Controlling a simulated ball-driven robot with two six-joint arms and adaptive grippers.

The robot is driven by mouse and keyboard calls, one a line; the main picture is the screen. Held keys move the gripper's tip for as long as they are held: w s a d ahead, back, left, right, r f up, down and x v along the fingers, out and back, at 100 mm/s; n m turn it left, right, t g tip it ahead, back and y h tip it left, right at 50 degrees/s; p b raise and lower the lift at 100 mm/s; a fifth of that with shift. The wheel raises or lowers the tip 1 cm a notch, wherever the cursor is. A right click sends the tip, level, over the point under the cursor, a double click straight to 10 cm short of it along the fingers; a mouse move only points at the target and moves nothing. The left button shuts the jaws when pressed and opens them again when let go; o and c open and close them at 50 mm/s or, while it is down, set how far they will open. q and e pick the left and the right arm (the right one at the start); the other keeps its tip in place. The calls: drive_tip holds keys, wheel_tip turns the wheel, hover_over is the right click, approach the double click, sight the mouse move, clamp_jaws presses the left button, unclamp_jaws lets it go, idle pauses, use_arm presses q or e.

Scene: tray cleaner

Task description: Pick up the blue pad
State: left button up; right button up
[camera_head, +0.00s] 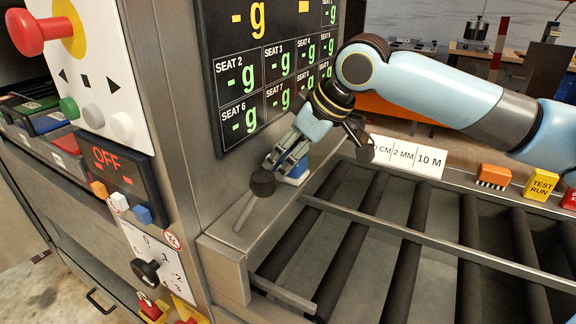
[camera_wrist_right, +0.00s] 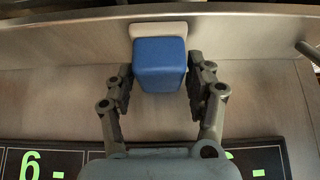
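The blue pad (camera_wrist_right: 160,62) is a small block with a white base, beside the metal wall in the right wrist view. In the head view it shows partly as blue and white (camera_head: 296,173), below the seat display and partly covered by my right gripper. My right gripper (camera_head: 310,162) is open, with its fingers spread. In the wrist view one finger stands on each side of the pad, very near it; I cannot tell whether they touch it. My left gripper is not in view.
A roller conveyor (camera_head: 400,235) with metal rails lies to the right. The seat display panel (camera_head: 262,75) stands close behind the gripper. A white label (camera_head: 408,157), an orange block (camera_head: 494,176) and a yellow test-run block (camera_head: 541,185) line the conveyor's far edge. A control panel (camera_head: 95,70) is at left.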

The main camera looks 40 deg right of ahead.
sight(288, 154)
drive_tip(key=c, duration=0.8)
drive_tip(key=shift+r, duration=0.1)
drive_tip(key=shift+r, duration=0.2)
wheel_tip(288, 154, up, 4)
drive_tip(key=shift+f, duration=0.2)
drive_tip(key=s+a+r+p, duration=0.1)
drive_tip(key=s+r+p, duration=0.1)
drive_tip(key=s+p, duration=0.1)
drive_tip(key=s+a+r+p, duration=0.1)
drive_tip(key=s+r+p, duration=0.1)
drive_tip(key=s+p, duration=0.1)
drive_tip(key=s+r+p, duration=0.2)
drive_tip(key=s+p, duration=0.2)
drive_tip(key=shift+a+r, duration=0.25)
drive_tip(key=shift+a, duration=0.15)
drive_tip(key=shift+s+a+r+p, duration=0.15)
drive_tip(key=shift+s+p, duration=0.5)
drive_tip(key=shift+p, duration=0.1)
drive_tip(key=shift+c, duration=0.2)
